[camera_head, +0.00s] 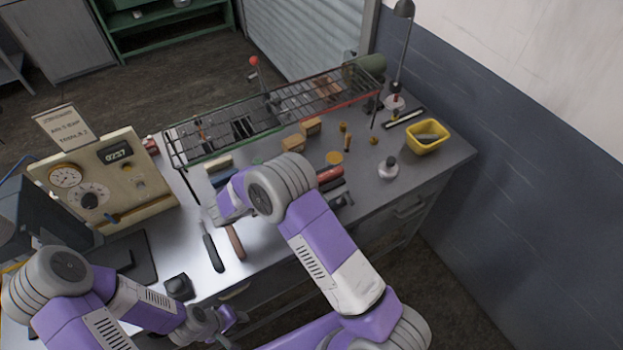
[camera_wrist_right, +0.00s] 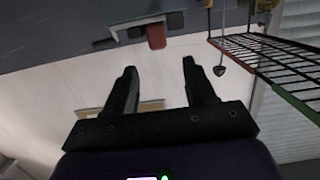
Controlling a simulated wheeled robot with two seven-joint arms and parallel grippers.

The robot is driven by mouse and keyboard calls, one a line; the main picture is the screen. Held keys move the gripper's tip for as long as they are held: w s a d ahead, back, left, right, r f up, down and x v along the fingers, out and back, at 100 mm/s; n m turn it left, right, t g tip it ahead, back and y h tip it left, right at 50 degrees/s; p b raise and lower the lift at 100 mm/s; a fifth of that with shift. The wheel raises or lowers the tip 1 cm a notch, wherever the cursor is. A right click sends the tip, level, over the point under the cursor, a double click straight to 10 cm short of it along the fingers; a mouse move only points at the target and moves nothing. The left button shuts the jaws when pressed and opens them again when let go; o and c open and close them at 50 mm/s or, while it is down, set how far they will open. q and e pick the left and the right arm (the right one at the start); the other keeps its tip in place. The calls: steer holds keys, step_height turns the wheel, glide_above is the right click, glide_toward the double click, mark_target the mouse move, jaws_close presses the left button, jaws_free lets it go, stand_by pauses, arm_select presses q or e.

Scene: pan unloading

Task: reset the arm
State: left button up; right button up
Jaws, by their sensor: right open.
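My right arm (camera_head: 325,235) reaches over the middle of the workbench, bent, with its forearm hiding part of the bench. In the right wrist view my right gripper (camera_wrist_right: 162,85) has its two black fingers spread apart, with nothing held between them. In the head view its fingers are hidden or too unclear to make out. My left gripper (camera_head: 222,325) is low at the bench's front edge, small and partly hidden by its arm; its jaw opening is unclear.
A wire rack (camera_head: 225,137) runs along the back of the grey bench (camera_head: 425,165). A control box (camera_head: 115,185) with dials stands at left. Two dark-handled tools lie near the front. A yellow bin (camera_head: 428,135) and a lamp (camera_head: 404,50) stand at right, by the wall.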

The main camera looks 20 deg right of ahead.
steer(key=shift+s+a+r, duration=0.1)
steer(key=shift+a, duration=0.6)
